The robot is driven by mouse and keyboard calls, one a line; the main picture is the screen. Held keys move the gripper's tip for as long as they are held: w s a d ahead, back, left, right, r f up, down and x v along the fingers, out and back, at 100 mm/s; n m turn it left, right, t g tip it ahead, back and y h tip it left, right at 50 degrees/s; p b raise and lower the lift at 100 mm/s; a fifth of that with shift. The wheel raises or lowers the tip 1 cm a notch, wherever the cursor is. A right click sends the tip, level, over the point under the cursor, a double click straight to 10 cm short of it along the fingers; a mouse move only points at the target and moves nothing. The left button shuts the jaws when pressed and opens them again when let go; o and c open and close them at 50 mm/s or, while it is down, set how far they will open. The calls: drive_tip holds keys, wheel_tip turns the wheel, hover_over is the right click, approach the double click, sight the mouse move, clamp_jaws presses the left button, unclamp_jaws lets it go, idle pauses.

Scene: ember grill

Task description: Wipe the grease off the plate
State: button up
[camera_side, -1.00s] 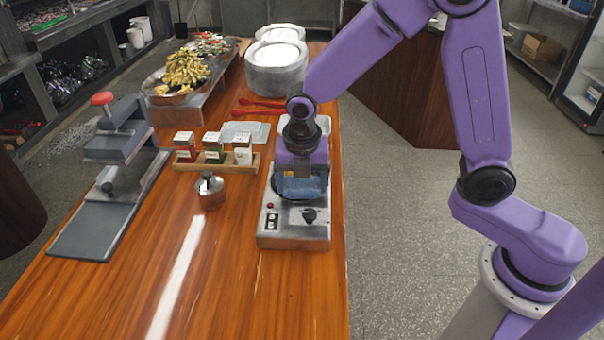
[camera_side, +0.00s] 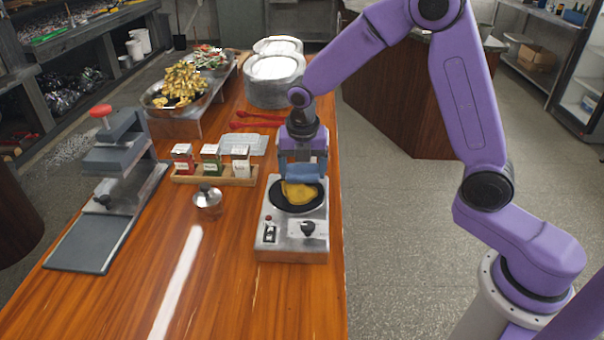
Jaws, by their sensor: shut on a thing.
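The round black plate (camera_side: 273,197) sits on top of a grey electric burner unit (camera_side: 290,247) on the wooden table. A yellow patch of grease (camera_side: 298,194) lies on the plate's middle. My gripper (camera_side: 303,163) points down over the plate's far side and is shut on a blue cloth or sponge (camera_side: 304,173). The blue thing hangs just behind the grease in the picture. I cannot tell whether it touches the plate. The plate's far edge is partly hidden behind it.
A spice rack (camera_side: 215,175) with small boxes and a metal lidded pot (camera_side: 208,200) stand left of the burner. A grey press (camera_side: 110,190) stands further left. Stacked plates (camera_side: 273,88) and red utensils (camera_side: 255,118) lie behind. The table's front is clear.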

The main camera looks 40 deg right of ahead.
sight(289, 206)
drive_tip(key=shift+s+a+f, duration=0.15)
drive_tip(key=shift+s+a, duration=0.2)
drive_tip(key=shift+s+a+r, duration=0.2)
drive_tip(key=shift+s+a, duration=2.75)
drive_tip(key=shift+a, duration=0.05)
drive_tip(key=shift+s+a+f, duration=0.15)
drive_tip(key=shift+a, duration=0.05)
drive_tip(key=shift+w+a, duration=0.7)
drive_tip(key=shift+w, duration=0.25)
drive_tip(key=shift+w+d, duration=1.05)
drive_tip(key=shift+d, duration=0.15)
drive_tip(key=shift+w+d, duration=2.2)
drive_tip(key=shift+w, duration=0.05)
drive_tip(key=s+a, duration=0.4)
drive_tip(key=shift+s+a, duration=1.45)
wheel_tip(289, 206, up, 8)
